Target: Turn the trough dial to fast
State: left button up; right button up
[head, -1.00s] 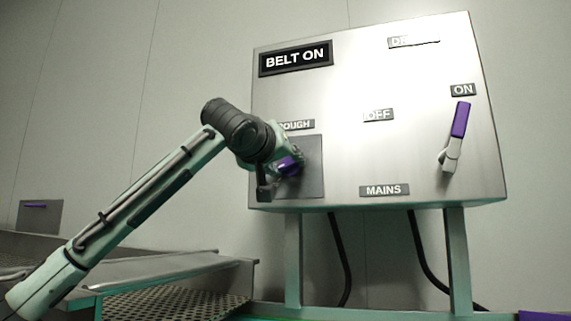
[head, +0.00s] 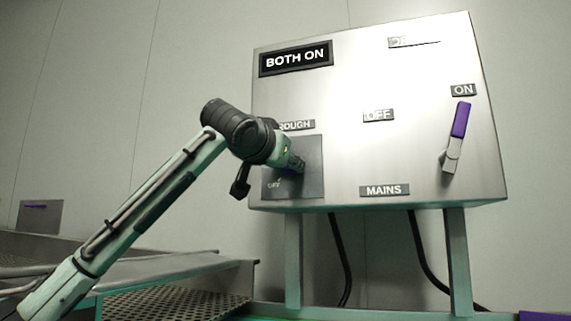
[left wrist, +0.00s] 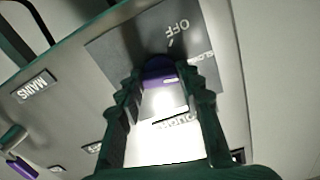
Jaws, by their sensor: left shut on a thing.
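The trough dial (left wrist: 160,72) is a purple-topped knob on a dark grey square plate (head: 312,180) at the lower left of the steel control box. My left gripper (head: 295,163) is at the plate and hides the dial in the head view. In the left wrist view its two fingers (left wrist: 161,78) are shut on the dial, one on each side. The plate's OFF label (left wrist: 176,32) and part of a SLOW label (left wrist: 201,58) show; no fast label is readable. The dial's exact setting is unclear. The display (head: 296,58) reads BOTH ON. My right gripper is out of view.
The mains lever (head: 460,121), with a purple grip, points up near the ON label at the right of the box. A metal trough or conveyor (head: 170,270) lies at lower left. Black cables hang below the box.

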pick_arm(q)
jog(key=shift+r+m, duration=0.15)
jog(key=shift+m, duration=4.05)
jog(key=o, duration=1.2)
jog(key=shift+c, duration=0.2)
notch_tip(320, 180, up, 9)
jog(key=shift+a+f, duration=0.15)
jog(key=shift+r, duration=0.6)
